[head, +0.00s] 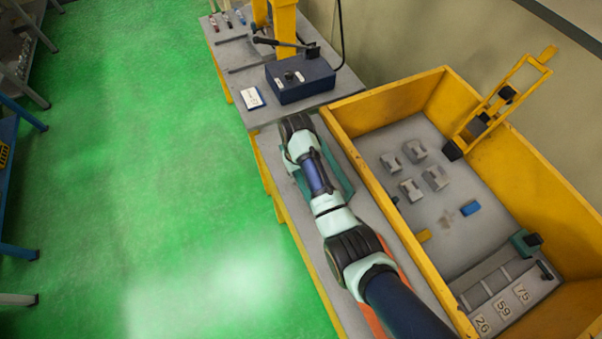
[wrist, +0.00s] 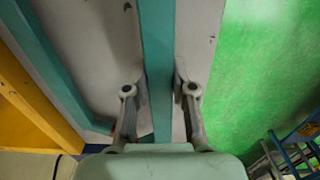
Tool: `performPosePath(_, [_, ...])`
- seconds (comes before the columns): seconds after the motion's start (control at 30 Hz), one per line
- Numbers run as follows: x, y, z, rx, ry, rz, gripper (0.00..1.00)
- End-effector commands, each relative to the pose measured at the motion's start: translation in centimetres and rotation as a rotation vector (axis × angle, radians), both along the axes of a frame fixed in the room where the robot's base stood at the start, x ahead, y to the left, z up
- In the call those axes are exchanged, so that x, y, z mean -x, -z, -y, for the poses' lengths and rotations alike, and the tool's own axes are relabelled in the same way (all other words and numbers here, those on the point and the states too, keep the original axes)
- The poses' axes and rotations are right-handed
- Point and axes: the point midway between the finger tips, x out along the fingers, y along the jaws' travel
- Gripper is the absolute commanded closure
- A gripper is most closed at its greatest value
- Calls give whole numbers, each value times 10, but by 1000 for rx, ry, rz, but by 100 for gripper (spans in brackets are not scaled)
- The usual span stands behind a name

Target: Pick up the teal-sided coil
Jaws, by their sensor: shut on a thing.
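The teal-sided coil (wrist: 157,45) runs as a long teal bar between the two fingers of my gripper (wrist: 160,88) in the wrist view. The fingers press on both faces of this bar, so my gripper is shut on one side of the coil. The coil's other teal side (wrist: 52,72) slants along the left of that view, with grey surface between the two. In the head view parts of the teal coil (head: 342,178) show on either side of my arm, over the narrow grey bench top. My arm hides the gripper there and much of the coil.
A yellow-walled bin (head: 386,203) stands right of the bench, holding several grey blocks, a blue block (head: 470,208) and numbered slots (head: 503,308). A dark blue box (head: 300,80) sits on the bench beyond my arm. Open green floor (head: 150,170) lies to the left.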

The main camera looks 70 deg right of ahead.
Motion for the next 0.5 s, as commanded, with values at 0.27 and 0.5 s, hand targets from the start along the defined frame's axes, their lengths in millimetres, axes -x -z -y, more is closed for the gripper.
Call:
performPosePath(0.27, [-1, -79, 2, 8, 0, 6, 100])
performPosePath(0.5, [0, -162, 0, 1, 0, 1, 100])
